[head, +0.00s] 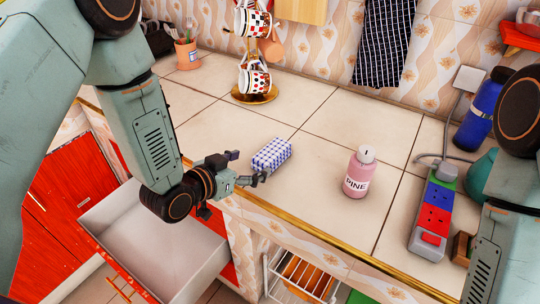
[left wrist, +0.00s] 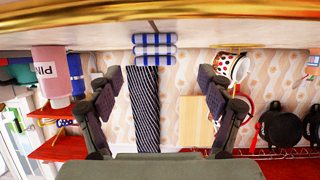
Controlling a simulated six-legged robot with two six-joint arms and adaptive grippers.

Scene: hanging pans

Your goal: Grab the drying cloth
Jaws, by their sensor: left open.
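A folded blue-and-white checked cloth (head: 271,155) lies on the tiled counter near its front edge. My left gripper (head: 248,168) is open just left of it, at the counter edge. In the left wrist view, which appears upside down, the folded cloth (left wrist: 155,45) shows ahead between the open fingers (left wrist: 160,72), with nothing held. A dark striped cloth (head: 384,45) hangs on the back wall; it also shows in the left wrist view (left wrist: 145,108). My right gripper is not in view; only part of the right arm shows at the right.
A pink PINE bottle (head: 359,173) stands right of the folded cloth. A mug stand (head: 255,92) is behind it. A power strip (head: 433,217) and blue bottle (head: 479,118) are at the right. An open drawer (head: 105,210) juts out below my left arm. The counter's middle is clear.

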